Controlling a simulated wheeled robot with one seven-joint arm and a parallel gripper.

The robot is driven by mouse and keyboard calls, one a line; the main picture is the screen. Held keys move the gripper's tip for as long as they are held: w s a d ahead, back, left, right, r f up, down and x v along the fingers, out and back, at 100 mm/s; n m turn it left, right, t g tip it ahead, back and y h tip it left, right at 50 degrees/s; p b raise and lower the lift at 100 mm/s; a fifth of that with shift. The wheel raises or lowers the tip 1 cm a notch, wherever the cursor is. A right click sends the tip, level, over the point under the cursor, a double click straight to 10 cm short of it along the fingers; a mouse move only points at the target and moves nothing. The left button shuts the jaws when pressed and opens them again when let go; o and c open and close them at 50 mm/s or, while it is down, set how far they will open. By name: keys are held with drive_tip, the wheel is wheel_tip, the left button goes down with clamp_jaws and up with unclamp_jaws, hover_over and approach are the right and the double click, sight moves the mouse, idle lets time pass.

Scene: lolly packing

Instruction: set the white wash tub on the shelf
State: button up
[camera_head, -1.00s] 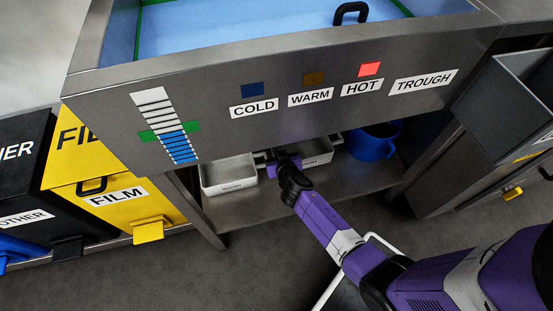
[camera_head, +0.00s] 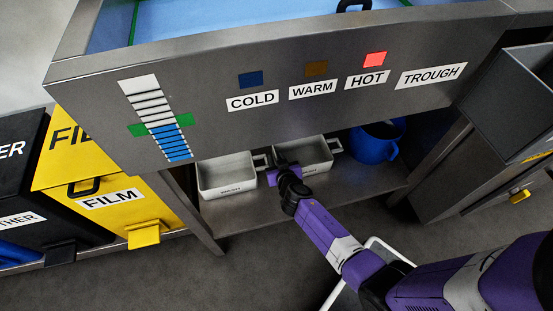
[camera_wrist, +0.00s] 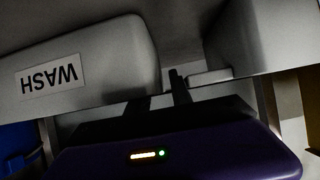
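The white wash tub (camera_head: 306,166) is under the trough, right of my gripper (camera_head: 281,168) in the head view. In the wrist view the tub (camera_wrist: 120,62) shows its WASH label upside down. It appears level at the shelf (camera_head: 255,212), but I cannot tell whether its base touches. My gripper is low, at the tub's left end by its handle. Its dark fingers (camera_wrist: 160,98) show close to the tub's end in the wrist view.
A second white tub (camera_head: 226,187) stands on the shelf at left, its handle close to my gripper. A blue pot (camera_head: 371,151) stands right of the wash tub. The trough front (camera_head: 210,105) overhangs the shelf. A shelf leg (camera_head: 190,207) stands at left.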

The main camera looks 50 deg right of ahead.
drive_tip(key=shift+r, duration=0.15)
drive_tip(key=s+a+r+n+t+y+p, duration=0.1)
drive_tip(key=s+a+r+n+y+p, duration=0.1)
drive_tip(key=s+a+r, duration=0.8)
drive_tip(key=s+a+r+n+t+y+p, duration=0.1)
drive_tip(key=s+a+r+n+y, duration=0.3)
drive_tip(key=s+a, duration=0.7)
drive_tip(key=s+r+t, duration=0.1)
drive_tip(key=s+r, duration=0.4)
drive_tip(key=r, duration=0.5)
drive_tip(key=s+r+t, duration=0.1)
drive_tip(key=s+r, duration=0.5)
drive_tip(key=r, duration=0.4)
drive_tip(key=shift+a+r+n+t+y, duration=0.3)
drive_tip(key=shift+a+n+y, duration=0.1)
drive_tip(key=shift+a, duration=0.05)
